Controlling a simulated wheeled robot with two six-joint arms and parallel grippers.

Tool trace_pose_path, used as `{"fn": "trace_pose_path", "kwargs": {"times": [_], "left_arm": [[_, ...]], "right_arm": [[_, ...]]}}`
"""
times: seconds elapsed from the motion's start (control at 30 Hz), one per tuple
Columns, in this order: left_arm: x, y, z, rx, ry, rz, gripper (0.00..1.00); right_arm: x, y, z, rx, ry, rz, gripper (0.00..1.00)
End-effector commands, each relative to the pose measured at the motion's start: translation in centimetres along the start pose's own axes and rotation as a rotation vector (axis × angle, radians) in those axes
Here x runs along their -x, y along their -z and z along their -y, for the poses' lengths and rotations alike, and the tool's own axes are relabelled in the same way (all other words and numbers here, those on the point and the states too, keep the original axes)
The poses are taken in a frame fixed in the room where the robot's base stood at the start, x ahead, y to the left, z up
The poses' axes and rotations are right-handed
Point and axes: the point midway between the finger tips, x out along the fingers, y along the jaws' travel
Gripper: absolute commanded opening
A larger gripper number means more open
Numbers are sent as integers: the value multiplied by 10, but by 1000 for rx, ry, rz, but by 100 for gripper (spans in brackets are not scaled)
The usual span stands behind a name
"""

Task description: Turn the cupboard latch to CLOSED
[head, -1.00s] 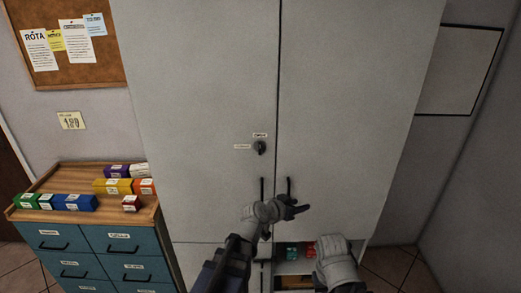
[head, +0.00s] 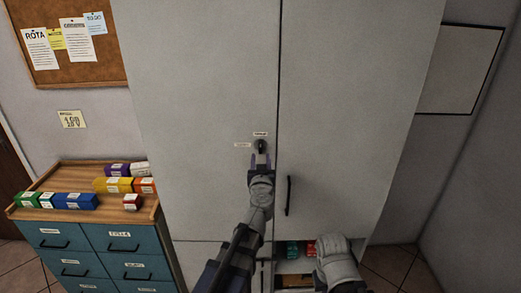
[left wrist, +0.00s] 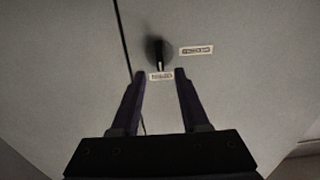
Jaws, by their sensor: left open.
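The cupboard latch (head: 261,146) is a small dark round knob on the left door of the tall grey cupboard (head: 205,80). One small label (head: 260,134) is above it and another (head: 242,145) is to its left; I cannot read either surely. In the left wrist view the latch (left wrist: 158,50) has an upright bar pointing at the label between my fingertips. My left gripper (head: 261,160) is open and empty just below the latch, its fingers pointing at the door. In the left wrist view its fingertips (left wrist: 160,72) are apart, short of the latch. My right gripper's jaws are not visible.
A door handle (head: 289,196) stands out on the right door. My right arm is low at the right, by an open lower compartment with red and green boxes (head: 292,249). A teal drawer cabinet (head: 85,240) with coloured boxes on its wooden top stands at the left.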

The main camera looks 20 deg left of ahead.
Motion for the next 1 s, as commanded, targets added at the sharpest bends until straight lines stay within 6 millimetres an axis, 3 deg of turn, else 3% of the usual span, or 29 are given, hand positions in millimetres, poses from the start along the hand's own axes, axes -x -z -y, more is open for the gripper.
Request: {"fn": "trace_pose_path", "kwargs": {"times": [0.4, 0.77, 1.0], "left_arm": [[-62, 0, -1, 0, -1, 0, 45], [-69, 0, 0, 0, -2, 0, 45], [-69, 0, 0, 0, -2, -1, 18]], "right_arm": [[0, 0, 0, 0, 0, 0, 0], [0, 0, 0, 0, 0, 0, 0], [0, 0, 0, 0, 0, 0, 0]]}}
